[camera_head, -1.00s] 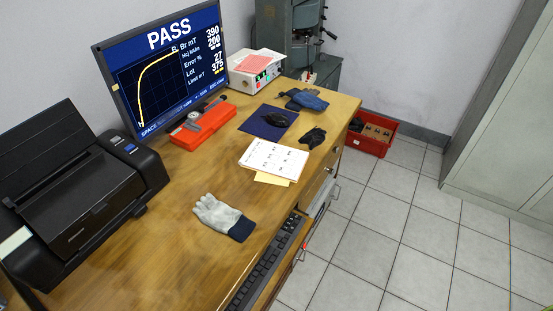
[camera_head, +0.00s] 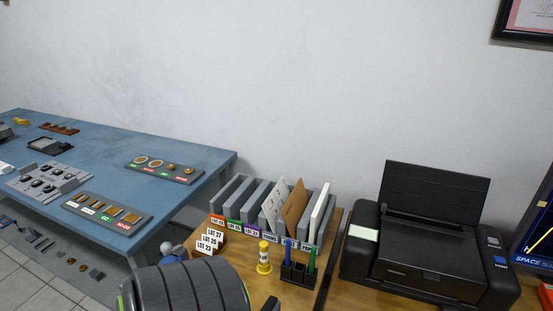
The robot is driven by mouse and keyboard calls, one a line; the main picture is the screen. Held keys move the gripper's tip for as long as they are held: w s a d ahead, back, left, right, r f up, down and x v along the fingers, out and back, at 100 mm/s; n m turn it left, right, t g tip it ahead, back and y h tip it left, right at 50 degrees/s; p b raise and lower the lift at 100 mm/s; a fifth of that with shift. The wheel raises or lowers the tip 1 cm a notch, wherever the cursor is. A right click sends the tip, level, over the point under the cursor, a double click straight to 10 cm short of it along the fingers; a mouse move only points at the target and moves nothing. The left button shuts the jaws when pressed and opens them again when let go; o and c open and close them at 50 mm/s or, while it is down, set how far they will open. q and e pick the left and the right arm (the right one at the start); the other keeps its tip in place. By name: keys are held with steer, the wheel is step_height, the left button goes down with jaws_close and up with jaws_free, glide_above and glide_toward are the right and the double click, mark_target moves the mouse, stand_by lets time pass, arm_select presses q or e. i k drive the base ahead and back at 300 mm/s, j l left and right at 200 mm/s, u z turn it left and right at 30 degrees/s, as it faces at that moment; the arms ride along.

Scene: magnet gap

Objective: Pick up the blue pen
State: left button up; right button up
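A blue pen (camera_head: 288,250) stands upright in a small black pen holder (camera_head: 298,274) on the wooden desk, in front of a file rack. A green pen (camera_head: 311,259) stands in the same holder, to the right of the blue one. The lower part of the blue pen is hidden inside the holder. Neither of my grippers shows in the head view.
A grey file rack (camera_head: 232,192) with folders stands behind the holder. A yellow bottle (camera_head: 264,258) and white lot cards (camera_head: 208,242) are to its left. A black printer (camera_head: 430,245) is to the right. A blue bench (camera_head: 90,150) is at left.

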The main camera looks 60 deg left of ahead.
mark_target(288, 242)
steer(key=u, duration=1.7)
steer(key=k+u, duration=0.1)
steer(key=u, duration=0.15)
